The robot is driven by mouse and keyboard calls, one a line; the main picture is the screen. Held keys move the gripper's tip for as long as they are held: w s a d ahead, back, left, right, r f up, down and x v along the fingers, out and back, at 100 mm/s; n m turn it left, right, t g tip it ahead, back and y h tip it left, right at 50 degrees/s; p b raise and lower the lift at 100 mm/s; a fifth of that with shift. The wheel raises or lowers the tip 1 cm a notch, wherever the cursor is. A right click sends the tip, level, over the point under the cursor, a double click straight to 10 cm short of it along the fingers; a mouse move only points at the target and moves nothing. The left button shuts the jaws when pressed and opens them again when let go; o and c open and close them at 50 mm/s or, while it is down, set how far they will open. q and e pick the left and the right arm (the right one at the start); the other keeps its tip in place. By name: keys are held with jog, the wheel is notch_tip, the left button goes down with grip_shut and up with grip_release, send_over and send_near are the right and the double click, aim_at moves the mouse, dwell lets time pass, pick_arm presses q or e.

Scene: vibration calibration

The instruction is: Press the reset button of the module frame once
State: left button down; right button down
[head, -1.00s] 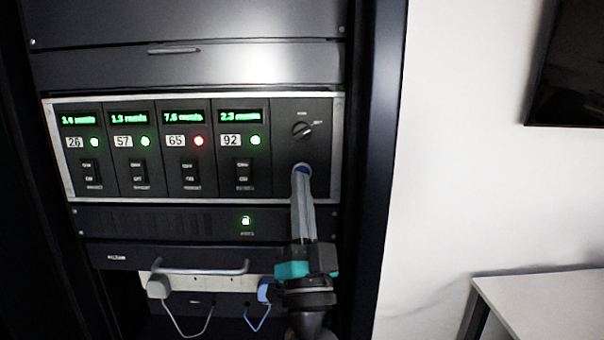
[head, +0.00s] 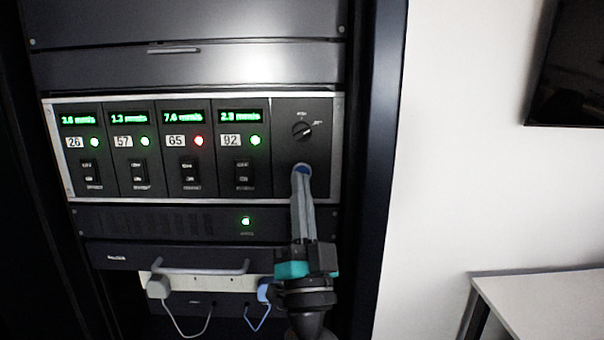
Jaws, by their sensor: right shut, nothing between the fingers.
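The module frame (head: 337,120) is a silver-edged panel in the rack, holding several modules with green displays. The modules labelled 26, 57 and 92 have green lamps; the one labelled 65 has a red lamp (head: 198,141). At the right end of the frame is a plain panel with a rotary knob (head: 302,130). Below the knob is the blue reset button (head: 301,168), partly covered by my right gripper (head: 301,174). The gripper is shut and empty, its tips at the button; I cannot tell whether they touch or press it. My left gripper is not in view.
Below the frame is a dark unit with a green lamp (head: 246,221). Lower down is a handle bar (head: 200,268) and a socket strip with a white plug (head: 158,287) and a blue plug (head: 264,291). A white table (head: 545,300) stands at the right.

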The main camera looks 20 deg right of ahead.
jog(key=shift+w, duration=0.1)
dwell(0.3)
jog(key=shift+w+d, duration=0.15)
jog(key=shift+w, duration=0.2)
jog(key=shift+w+d, duration=0.1)
jog(key=shift+w, duration=0.25)
dwell(0.6)
jog(key=shift+s, duration=0.1)
jog(key=shift+s+a+p, duration=0.25)
jog(key=shift+s+p, duration=0.35)
jog(key=shift+s, duration=0.1)
jog(key=s+p, duration=0.1)
jog(key=s, duration=0.1)
jog(key=s+a+p, duration=0.1)
jog(key=s, duration=0.1)
jog(key=shift+s+a, duration=0.2)
jog(key=shift+s, duration=0.2)
